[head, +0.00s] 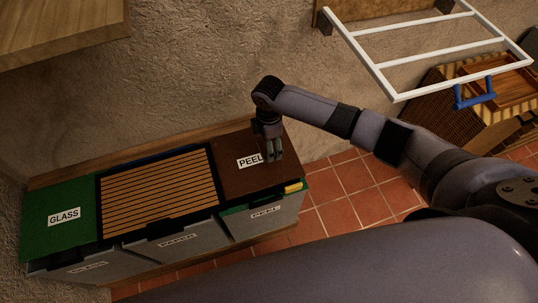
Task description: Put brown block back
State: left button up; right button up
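A flat brown lid (222,151) labelled PEEL covers the right-hand bin of a row. It is the plainest brown piece here; I cannot pick out a separate loose brown block. My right gripper (274,156) points down over the right part of this lid, beside its label. Its fingers look close together, but I cannot tell whether they are apart, touch the lid or hold anything. My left gripper is not in view.
A green GLASS lid (46,226) and a slatted panel (160,189) cover the other bins. A small yellow piece (293,187) shows at the PEEL bin's front edge. A white rack (385,70) and wicker basket (447,108) are at upper right. Red floor tiles (345,195) are clear.

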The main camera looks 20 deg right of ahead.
notch_tip(320, 180, down, 4)
jog(key=b, duration=0.4)
jog(key=shift+d+f, duration=0.1)
jog(key=shift+f, duration=0.1)
jog(key=o, duration=1.2)
jog(key=shift+f, duration=0.1)
